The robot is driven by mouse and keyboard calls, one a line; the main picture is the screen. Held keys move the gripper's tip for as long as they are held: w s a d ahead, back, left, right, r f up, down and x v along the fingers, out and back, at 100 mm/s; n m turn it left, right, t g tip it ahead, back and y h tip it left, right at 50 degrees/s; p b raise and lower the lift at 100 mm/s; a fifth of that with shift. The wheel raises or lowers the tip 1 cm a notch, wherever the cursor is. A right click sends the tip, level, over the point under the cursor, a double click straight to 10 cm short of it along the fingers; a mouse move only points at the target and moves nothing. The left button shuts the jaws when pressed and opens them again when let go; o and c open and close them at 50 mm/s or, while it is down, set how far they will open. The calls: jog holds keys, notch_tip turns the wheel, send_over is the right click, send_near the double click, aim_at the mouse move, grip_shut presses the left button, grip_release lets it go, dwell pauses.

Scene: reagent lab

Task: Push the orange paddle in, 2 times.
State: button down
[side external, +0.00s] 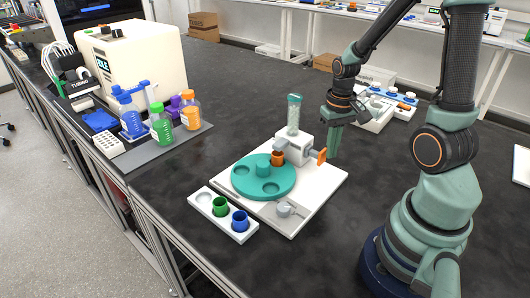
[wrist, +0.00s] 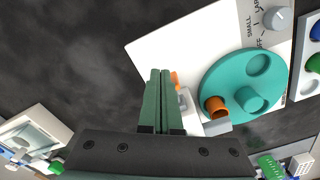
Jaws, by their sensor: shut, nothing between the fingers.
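The orange paddle (side external: 322,157) sits at the outer end of a grey rod on the right side of the white dispenser block (side external: 291,150). In the wrist view only a sliver of the paddle (wrist: 175,79) shows, just right of the fingertips and partly hidden by them. My gripper (side external: 333,154) is shut and empty, pointing down beside the paddle's outer face in the side view. Its fingers (wrist: 160,72) lie together in the wrist view. I cannot tell whether they touch the paddle.
A teal turntable (side external: 250,187) with an orange cup (side external: 278,158) stands on the white base plate (side external: 322,195). A clear tube (side external: 293,116) rises from the block. A white rack (side external: 205,208) holds green and blue cups. Bottles stand at the left. Dark bench behind my gripper is clear.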

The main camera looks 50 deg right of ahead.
aim_at(323, 150)
jog(key=shift+f, duration=0.1)
jog(key=shift+f, duration=1.6)
jog(key=shift+w, duration=0.1)
jog(key=shift+w, duration=1.2)
jog(key=shift+s, duration=0.6)
notch_tip(323, 150, up, 7)
dwell(0.7)
